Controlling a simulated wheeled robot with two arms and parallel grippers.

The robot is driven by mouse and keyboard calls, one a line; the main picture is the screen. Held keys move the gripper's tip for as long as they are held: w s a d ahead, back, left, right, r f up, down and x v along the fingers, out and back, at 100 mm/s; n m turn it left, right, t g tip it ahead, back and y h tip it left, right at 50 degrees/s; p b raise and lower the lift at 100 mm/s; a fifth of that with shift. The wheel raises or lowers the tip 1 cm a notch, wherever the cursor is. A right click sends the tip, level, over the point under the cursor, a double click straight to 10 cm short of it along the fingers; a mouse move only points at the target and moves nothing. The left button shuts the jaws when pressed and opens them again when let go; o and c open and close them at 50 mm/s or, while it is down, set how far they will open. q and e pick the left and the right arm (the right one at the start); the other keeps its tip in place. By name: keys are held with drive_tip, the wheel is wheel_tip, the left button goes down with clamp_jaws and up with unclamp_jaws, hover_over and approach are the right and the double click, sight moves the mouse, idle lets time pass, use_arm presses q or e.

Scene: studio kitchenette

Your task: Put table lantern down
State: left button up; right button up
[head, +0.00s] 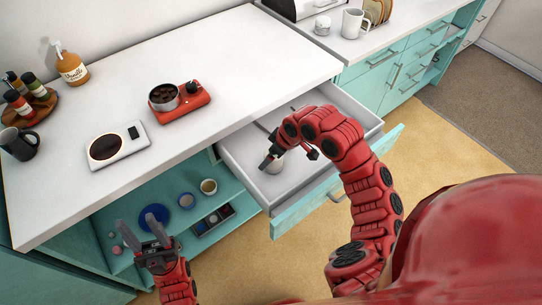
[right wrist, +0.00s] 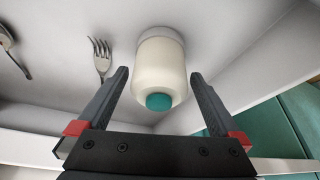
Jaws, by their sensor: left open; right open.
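The table lantern, a cream rounded cylinder with a pale grey base and a teal top (right wrist: 160,70), stands in the open drawer (head: 245,173). In the head view it is a pale shape (head: 274,167), partly hidden by my right gripper. My right gripper (head: 268,157) is open, with one finger to each side of the lantern in the right wrist view and a visible gap on both sides. My left gripper (head: 137,228) is open and empty, in front of the open lower shelf.
A fork (right wrist: 101,58) and another utensil (right wrist: 12,45) lie in the drawer beside the lantern. The shelf below the counter (head: 230,60) holds a blue plate (head: 154,216), a cup (head: 209,186) and small items. A red stove (head: 183,105) and a scale (head: 113,145) stand on the counter.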

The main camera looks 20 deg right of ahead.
drive_tip(key=v, duration=1)
drive_tip(key=shift+d+r, duration=0.15)
drive_tip(key=shift+r, duration=0.05)
drive_tip(key=shift+s+f, duration=0.1)
drive_tip(key=shift+s, duration=0.1)
